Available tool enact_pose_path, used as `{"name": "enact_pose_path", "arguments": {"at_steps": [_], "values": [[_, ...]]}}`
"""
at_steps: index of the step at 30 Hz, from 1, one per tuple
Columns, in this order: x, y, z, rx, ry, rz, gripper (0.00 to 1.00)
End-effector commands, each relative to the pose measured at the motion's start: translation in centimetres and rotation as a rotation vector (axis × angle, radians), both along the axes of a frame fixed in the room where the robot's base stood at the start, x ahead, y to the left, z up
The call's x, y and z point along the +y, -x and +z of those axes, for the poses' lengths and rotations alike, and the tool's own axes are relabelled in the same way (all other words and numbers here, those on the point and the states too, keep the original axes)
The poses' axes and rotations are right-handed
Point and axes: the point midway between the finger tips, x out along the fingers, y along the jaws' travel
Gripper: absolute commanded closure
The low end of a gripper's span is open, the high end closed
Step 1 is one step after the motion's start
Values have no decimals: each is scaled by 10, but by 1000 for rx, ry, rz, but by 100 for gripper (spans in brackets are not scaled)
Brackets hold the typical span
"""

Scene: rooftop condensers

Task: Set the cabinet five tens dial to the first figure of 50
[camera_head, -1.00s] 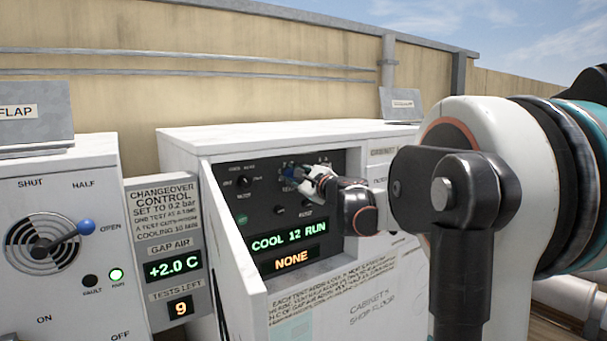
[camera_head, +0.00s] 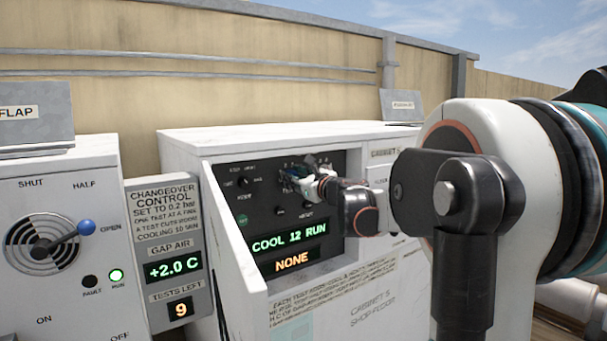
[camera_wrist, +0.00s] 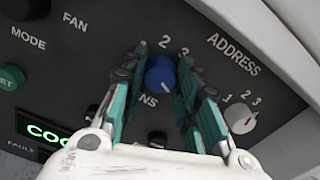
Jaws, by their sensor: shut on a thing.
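The blue tens dial (camera_wrist: 160,74) is on the dark control panel (camera_wrist: 75,75) of cabinet five, partly lettered "NS" below it in the wrist view. In the head view my gripper (camera_head: 303,181) reaches the panel's upper right and covers most of the dial.
A white address dial (camera_wrist: 242,120) is close to the right finger. Mode and fan labels and a green button (camera_wrist: 10,77) are at left. The cabinet display (camera_head: 289,238) reads "COOL 12 RUN", with "NONE" below. A white side wall (camera_head: 232,260) juts out left of the panel.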

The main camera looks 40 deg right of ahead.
Motion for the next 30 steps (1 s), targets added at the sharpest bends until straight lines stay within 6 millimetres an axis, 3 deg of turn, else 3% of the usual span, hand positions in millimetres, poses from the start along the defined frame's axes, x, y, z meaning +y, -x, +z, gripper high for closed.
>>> {"name": "enact_pose_path", "arguments": {"at_steps": [9, 10, 12, 23, 30], "values": [[1, 0, 1, -2, -4, 2, 95], [1, 0, 1, -2, -3, 2, 65], [0, 0, 1, -1, -3, 1, 51], [0, 0, 0, 0, 6, 0, 51], [0, 0, 1, 8, 141, 0, 51]]}}
